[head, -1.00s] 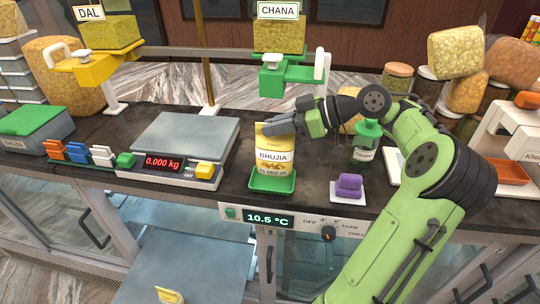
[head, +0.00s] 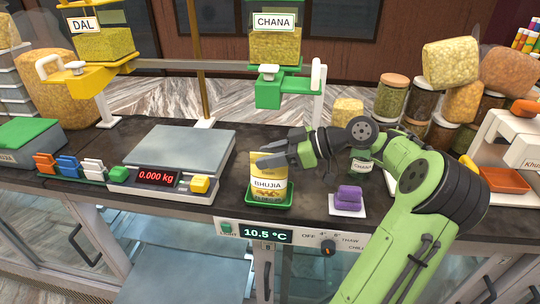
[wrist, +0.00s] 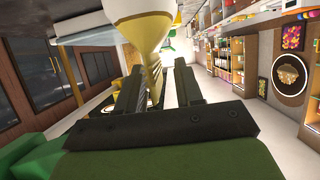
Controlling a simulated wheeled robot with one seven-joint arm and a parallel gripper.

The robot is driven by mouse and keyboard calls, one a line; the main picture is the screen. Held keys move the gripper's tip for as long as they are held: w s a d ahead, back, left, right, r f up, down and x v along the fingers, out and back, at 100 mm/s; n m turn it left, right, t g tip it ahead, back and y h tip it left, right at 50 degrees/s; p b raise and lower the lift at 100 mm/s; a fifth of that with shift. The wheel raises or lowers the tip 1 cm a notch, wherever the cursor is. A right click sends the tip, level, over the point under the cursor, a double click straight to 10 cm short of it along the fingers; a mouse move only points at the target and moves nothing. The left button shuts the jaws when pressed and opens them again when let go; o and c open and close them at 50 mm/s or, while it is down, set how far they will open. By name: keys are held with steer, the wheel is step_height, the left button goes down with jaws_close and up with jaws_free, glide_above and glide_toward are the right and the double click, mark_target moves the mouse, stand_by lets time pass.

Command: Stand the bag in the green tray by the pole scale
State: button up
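The bag (head: 268,186), labelled BHUJIA, stands roughly upright in the green tray (head: 284,202) at the counter's front edge. Its base appears to rest in the tray. My gripper (head: 262,156) is at the bag's top, reaching in from the right with its two fingers spread. In the wrist view the bag (wrist: 143,22) narrows down between the fingers (wrist: 165,72), close to the left one, with a gap before the right one. The flat scale (head: 180,150), with a pole (head: 203,85) behind it, stands left of the tray and reads 0.000 kg.
A purple block (head: 349,197) on a white plate is right of the tray. A green CHANA dispenser (head: 268,90) stands behind. Several jars and bags fill the back right.

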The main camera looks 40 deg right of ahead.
steer(key=shift+r+p, duration=0.3)
steer(key=shift+r, duration=0.05)
steer(key=p+v, duration=0.3)
steer(key=v, duration=0.9)
steer(key=shift+p, duration=0.4)
steer(key=shift+f, duration=0.1)
